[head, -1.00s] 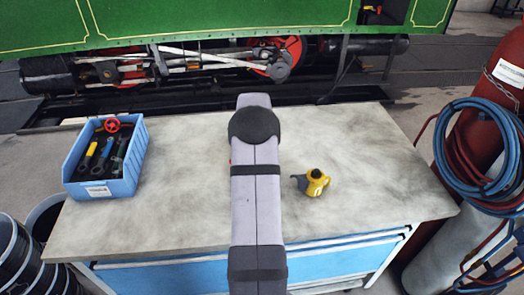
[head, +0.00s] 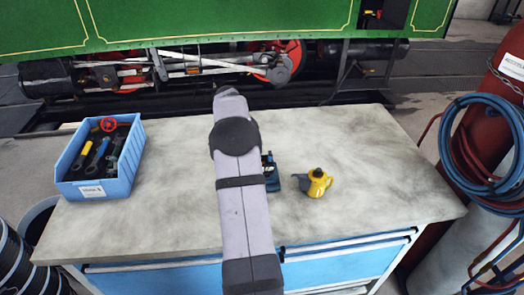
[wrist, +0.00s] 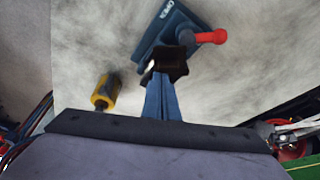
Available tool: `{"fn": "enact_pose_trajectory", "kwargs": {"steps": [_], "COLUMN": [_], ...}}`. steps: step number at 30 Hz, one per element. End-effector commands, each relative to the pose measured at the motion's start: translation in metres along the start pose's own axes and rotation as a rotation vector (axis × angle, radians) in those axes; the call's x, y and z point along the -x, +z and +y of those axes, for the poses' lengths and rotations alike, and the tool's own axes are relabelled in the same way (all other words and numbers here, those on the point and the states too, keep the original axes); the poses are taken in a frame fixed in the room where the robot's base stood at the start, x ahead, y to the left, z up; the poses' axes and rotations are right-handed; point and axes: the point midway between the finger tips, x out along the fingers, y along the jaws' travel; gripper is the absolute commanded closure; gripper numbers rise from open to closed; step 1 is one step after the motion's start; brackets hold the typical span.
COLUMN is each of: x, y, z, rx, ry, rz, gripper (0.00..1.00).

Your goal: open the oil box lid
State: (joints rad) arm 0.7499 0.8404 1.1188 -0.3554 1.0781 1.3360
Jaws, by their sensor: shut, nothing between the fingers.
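In the wrist view, a dark blue fixture (wrist: 165,28) with light lettering lies on the bench, partly hidden behind my gripper. A red-ended handle (wrist: 207,37) sticks out to its right, and a dark block stands on its near side. I take this fixture for the oil box; whether its lid is open or shut I cannot tell. My gripper (wrist: 162,76) is shut and empty, its blue fingers together. Its tips overlap the dark block in the picture; contact is unclear. In the head view, part of the fixture (head: 300,183) shows right of my arm, which hides the rest.
A yellow oil can (head: 316,184) stands close right of the fixture; it also shows in the wrist view (wrist: 104,92). A blue bin (head: 120,180) of tools sits at the bench's left. The bench (head: 390,150) is clear at right. Hoses (head: 480,150) hang beyond its edge.

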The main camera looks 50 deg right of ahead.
Motion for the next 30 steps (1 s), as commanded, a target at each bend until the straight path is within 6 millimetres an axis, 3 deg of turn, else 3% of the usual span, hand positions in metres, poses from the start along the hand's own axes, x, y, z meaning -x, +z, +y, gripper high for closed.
{"fn": "enact_pose_trajectory", "kwargs": {"steps": [11,30], "x": [0.005,0.008], "y": [0.014,0.021], "z": [-0.005,-0.010], "rx": [-0.320,-0.313], "ry": [0.112,0.109], "rz": [0.000,-0.001], "gripper": [1.00,1.00]}}
